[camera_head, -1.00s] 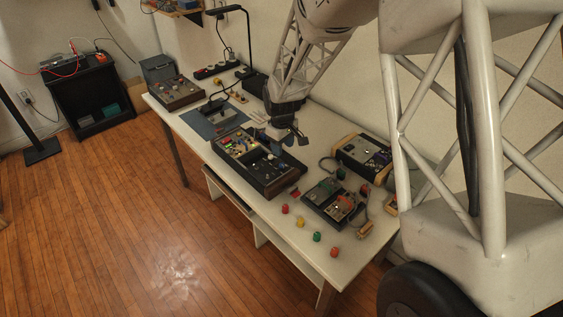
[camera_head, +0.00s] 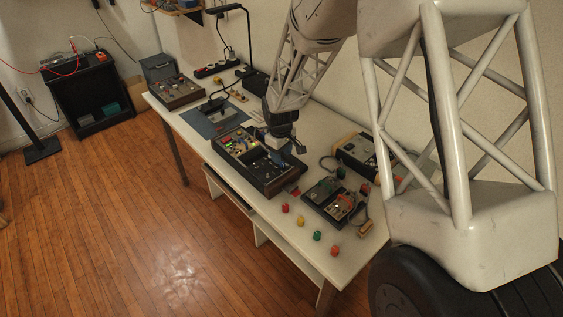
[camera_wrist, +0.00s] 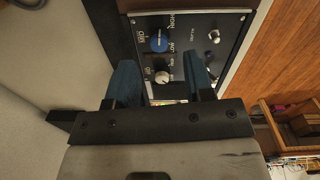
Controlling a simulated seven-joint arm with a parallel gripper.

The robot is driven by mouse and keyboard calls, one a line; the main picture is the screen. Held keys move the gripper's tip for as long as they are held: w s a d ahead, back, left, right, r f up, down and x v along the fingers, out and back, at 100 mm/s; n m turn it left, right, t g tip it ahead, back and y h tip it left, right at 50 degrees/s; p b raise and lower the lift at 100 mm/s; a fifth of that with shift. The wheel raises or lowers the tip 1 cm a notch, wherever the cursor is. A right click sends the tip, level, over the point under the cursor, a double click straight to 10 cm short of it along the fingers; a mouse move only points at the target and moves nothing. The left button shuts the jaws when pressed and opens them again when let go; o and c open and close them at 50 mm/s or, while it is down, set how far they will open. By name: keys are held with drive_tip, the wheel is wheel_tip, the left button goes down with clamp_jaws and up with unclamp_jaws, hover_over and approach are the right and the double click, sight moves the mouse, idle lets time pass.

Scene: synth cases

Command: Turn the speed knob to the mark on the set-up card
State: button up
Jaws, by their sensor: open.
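My gripper (camera_wrist: 158,60) is open and empty, with blue fingers either side of a panel in the wrist view. Between and beyond the fingers are a blue knob (camera_wrist: 159,41) and a white knob (camera_wrist: 162,77), with small white lettering around them. The lettering is too small to tell which is the speed knob. No finger visibly touches either knob. In the head view my gripper (camera_head: 294,146) is above the right part of the wood-sided control box (camera_head: 274,188). I cannot make out a set-up card with a mark.
A metal toggle (camera_wrist: 214,37) is on the panel's right in the wrist view. Smaller boxes (camera_head: 322,190) stand right of the control box. Red (camera_head: 285,208), yellow and green caps lie along the table's front edge. A black lamp (camera_head: 247,40) stands behind.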

sight(282, 165)
drive_tip(key=shift+f, duration=2.15)
clamp_jaws()
drive_tip(key=shift+m, duration=0.3)
drive_tip(key=m, duration=0.4)
drive_tip(key=shift+w, duration=0.1)
drive_tip(key=shift+m, duration=1.6)
